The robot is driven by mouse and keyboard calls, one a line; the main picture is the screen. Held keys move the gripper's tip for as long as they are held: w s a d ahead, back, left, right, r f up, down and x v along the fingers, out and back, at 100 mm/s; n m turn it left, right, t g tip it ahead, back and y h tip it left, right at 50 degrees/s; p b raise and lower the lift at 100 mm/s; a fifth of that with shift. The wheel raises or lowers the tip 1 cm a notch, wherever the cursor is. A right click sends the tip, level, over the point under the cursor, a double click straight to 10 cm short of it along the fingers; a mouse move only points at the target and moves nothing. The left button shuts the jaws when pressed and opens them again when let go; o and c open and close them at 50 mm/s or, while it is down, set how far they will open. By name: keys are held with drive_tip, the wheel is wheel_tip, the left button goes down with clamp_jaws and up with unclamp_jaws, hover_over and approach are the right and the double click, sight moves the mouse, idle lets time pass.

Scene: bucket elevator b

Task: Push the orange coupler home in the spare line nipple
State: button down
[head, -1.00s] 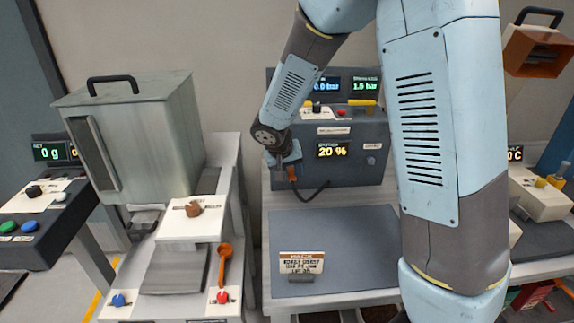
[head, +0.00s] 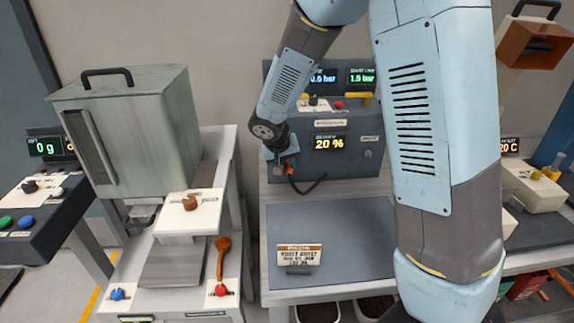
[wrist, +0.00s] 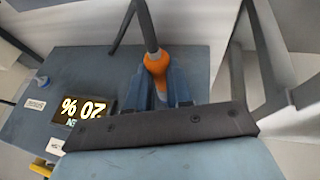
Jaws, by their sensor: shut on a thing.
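The orange coupler (head: 291,167) is at the lower left front of the grey panel box (head: 350,160), with a dark hose running from it. My gripper (head: 284,158) is shut on the coupler. In the wrist view the orange coupler (wrist: 156,65) sits between my fingers (wrist: 160,92), the dark hose leaving its far end. A small round fitting (head: 368,154) sits under a label on the panel's right; it also shows in the wrist view (wrist: 40,81). I cannot read whether it is the spare line nipple. My wrist hides whatever lies at the coupler's near end.
The panel carries a display reading 20 % (head: 329,143), and pressure displays and a yellow lever (head: 360,97) stand above. A grey mat (head: 345,225) with a label card (head: 299,255) lies in front. A metal cabinet (head: 130,130) stands left.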

drive_tip(key=shift+s, duration=0.8)
idle(0.8)
drive_tip(key=shift+s, duration=1.8)
drive_tip(key=shift+s, duration=0.2)
drive_tip(key=shift+s, duration=1.8)
drive_tip(key=shift+s, duration=0.15)
